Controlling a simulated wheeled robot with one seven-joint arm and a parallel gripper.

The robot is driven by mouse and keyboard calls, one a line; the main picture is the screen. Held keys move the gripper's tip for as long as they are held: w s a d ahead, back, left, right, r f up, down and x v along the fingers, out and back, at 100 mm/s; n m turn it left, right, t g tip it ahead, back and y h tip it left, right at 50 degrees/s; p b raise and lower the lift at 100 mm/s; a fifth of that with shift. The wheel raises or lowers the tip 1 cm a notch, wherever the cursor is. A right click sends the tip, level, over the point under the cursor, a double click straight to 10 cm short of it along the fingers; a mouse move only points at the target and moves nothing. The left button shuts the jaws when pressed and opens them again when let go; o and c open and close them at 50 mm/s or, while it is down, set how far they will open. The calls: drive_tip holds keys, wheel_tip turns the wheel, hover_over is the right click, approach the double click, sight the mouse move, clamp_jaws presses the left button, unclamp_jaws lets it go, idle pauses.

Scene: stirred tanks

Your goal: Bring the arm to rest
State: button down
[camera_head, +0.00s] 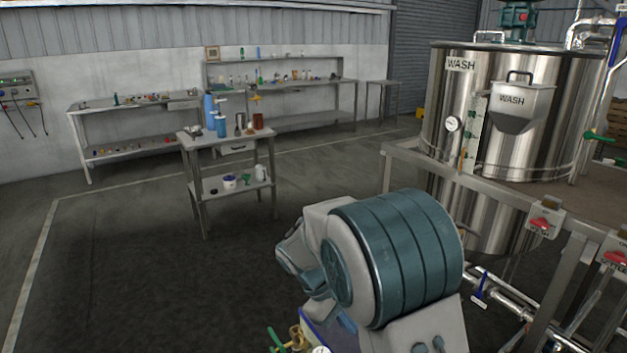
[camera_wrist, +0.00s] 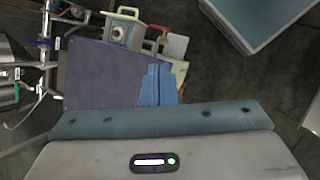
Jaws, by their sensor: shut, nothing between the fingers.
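My arm shows in the head view as a large teal and grey joint (camera_head: 395,255), bent up in front of my body at the lower middle. My gripper (camera_wrist: 157,70) shows in the wrist view as two blue fingers side by side beyond the teal and grey hand. The fingers are together, with nothing seen between them.
A steel WASH tank (camera_head: 540,135) stands at right behind a metal frame with red-handled switches (camera_head: 541,222). A small cart (camera_head: 206,145) with blue bottles stands ahead at left. Benches (camera_head: 75,125) line the back wall. The floor (camera_head: 120,270) at left is clear.

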drive_tip(key=s+d+r+m+t+y, duration=0.2)
drive_tip(key=s+r+m, duration=0.3)
drive_tip(key=s, duration=0.4)
drive_tip(key=s+d+r+m+t+y+p, duration=0.1)
drive_tip(key=s+d+r+m+y, duration=0.3)
drive_tip(key=s, duration=0.5)
drive_tip(key=shift+s+d+r+m+t, duration=0.2)
drive_tip(key=shift+d+r+m+t, duration=0.25)
drive_tip(key=shift+d, duration=0.3)
